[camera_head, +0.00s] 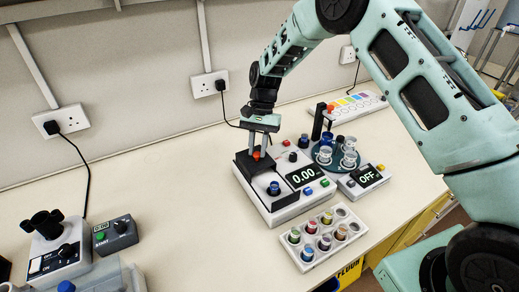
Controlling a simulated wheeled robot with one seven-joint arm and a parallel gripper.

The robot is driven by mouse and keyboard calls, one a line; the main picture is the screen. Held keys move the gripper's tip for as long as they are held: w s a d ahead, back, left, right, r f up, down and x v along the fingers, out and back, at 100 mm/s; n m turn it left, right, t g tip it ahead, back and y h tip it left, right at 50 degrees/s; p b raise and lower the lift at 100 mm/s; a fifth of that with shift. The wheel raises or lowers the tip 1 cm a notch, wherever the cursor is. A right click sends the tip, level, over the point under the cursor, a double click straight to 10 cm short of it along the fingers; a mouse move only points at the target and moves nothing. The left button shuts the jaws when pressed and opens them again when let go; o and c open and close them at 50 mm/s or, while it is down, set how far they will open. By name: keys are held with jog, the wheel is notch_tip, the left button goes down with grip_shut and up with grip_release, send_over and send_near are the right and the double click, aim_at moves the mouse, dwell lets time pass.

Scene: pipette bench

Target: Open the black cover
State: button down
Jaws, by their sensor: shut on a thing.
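The black cover (244,165) sits at the back left of a white instrument with a 0.00 display (302,175). A small orange-red knob (257,155) shows at the top of the cover. My gripper (260,152) reaches down from above, with its two grey fingers closed at the knob. The exact contact is too small to see clearly. A blue-capped vial (274,188) stands on the black area in front of the cover. How far the cover is raised is hard to tell.
A white rack (309,266) of several coloured vials stands in front. A round teal holder (325,160) with vials and a box reading OFF (366,176) stand to the right. Devices (60,255) sit at the left front. The bench between is clear.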

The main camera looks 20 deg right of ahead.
jog(key=c, duration=1.2)
grip_release()
jog(key=shift+d+r, duration=0.1)
jog(key=b+v, duration=0.4)
jog(key=v, duration=1.3)
jog(key=shift+w, duration=0.1)
jog(key=s+a+n+t+b, duration=0.1)
jog(key=s+a+n, duration=0.4)
jog(key=s, duration=0.5)
jog(key=s+a+n+b, duration=0.1)
jog(key=s+a+n, duration=0.2)
jog(key=s+a, duration=0.55)
jog(key=s+d+f+n+t+h, duration=0.1)
jog(key=s+d+f+n, duration=0.1)
jog(key=s, duration=0.9)
jog(key=s+d+f+n+t, duration=0.1)
jog(key=s+d+f+n, duration=0.2)
jog(key=s, duration=0.8)
jog(key=shift+f+n+t+h+b, duration=0.3)
jog(key=shift+f+n+h, duration=0.1)
jog(key=shift+f+n, duration=0.4)
